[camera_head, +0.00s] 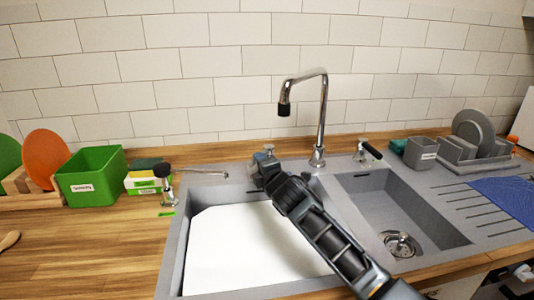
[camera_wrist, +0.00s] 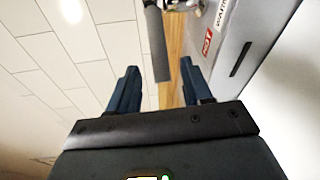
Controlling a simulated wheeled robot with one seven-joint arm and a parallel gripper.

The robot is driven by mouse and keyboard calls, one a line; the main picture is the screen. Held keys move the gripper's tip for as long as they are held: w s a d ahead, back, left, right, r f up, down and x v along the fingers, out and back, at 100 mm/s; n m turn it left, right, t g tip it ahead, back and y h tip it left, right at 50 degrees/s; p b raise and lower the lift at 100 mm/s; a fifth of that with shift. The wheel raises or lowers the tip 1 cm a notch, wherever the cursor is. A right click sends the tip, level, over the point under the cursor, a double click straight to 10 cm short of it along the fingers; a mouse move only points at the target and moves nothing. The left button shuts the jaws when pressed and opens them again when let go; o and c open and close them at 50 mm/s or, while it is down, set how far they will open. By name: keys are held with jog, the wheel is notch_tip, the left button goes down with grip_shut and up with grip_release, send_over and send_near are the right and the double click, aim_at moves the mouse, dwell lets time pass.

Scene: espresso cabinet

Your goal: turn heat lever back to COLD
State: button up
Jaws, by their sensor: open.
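A lever with a black handle (camera_head: 371,150) on a chrome base stands right of the tall faucet (camera_head: 322,115) in the head view. A second chrome fitting with a black knob (camera_head: 162,170) stands at the left of the sink. My gripper (camera_head: 262,155) is over the back of the left basin, left of the faucet base. In the wrist view its two fingers (camera_wrist: 160,85) are spread apart. A dark grey bar (camera_wrist: 156,45) shows between and beyond them; I cannot tell whether it is the heat lever's handle. A HOT label (camera_wrist: 207,42) and a WARM label (camera_wrist: 222,12) lie on the sink deck.
The left basin holds a white surface (camera_head: 225,250); the right basin (camera_head: 400,215) is empty. A green bin (camera_head: 92,178) and a sponge stack (camera_head: 143,180) stand left. A dish rack (camera_head: 470,150) is at right. The tiled wall (camera_head: 190,60) closes the back.

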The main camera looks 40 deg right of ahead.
jog(key=shift+b+x, duration=0.35)
jog(key=shift+x, duration=3.45)
jog(key=shift+c, duration=0.4)
jog(key=shift+s, duration=0.1)
grip_shut()
